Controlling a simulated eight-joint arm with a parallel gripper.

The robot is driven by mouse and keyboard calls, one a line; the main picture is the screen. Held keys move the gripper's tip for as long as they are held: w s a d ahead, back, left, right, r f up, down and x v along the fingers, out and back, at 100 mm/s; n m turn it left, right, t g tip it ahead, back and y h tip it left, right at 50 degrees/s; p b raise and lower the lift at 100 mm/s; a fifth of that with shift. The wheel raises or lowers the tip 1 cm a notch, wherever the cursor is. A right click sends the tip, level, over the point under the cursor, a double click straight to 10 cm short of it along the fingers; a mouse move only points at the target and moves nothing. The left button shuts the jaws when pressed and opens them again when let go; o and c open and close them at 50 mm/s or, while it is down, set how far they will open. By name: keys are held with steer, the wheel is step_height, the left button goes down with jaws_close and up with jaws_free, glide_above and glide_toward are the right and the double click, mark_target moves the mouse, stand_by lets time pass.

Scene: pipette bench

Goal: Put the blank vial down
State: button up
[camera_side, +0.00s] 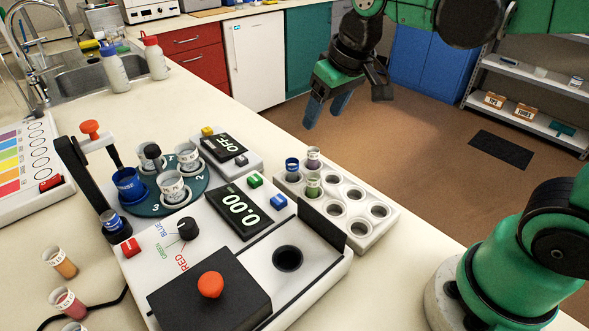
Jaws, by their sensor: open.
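My gripper (326,108) is open and empty, its two blue fingers pointing down in the air, above and behind the white vial rack (385,229). Three vials stand in the rack's left part: a blue one (292,166), one with a purplish content (313,161) and one with a green content (313,189). The gripper is apart from all of them. I cannot tell which vial is the blank one. Several other rack holes are empty.
The white instrument reading 0.00 (239,208) has an empty round well (287,258) and an upright black flap (322,226). A teal carousel (203,192) holds several cups. An orange vial (59,262) and a red vial (67,302) stand at the front left.

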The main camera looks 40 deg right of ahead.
steer(key=s+f+t, duration=0.2)
steer(key=s, duration=0.1)
steer(key=s+f+t, duration=0.1)
steer(key=shift+s+d+f, duration=0.1)
steer(key=shift+s+d, duration=0.15)
steer(key=shift+d, duration=0.05)
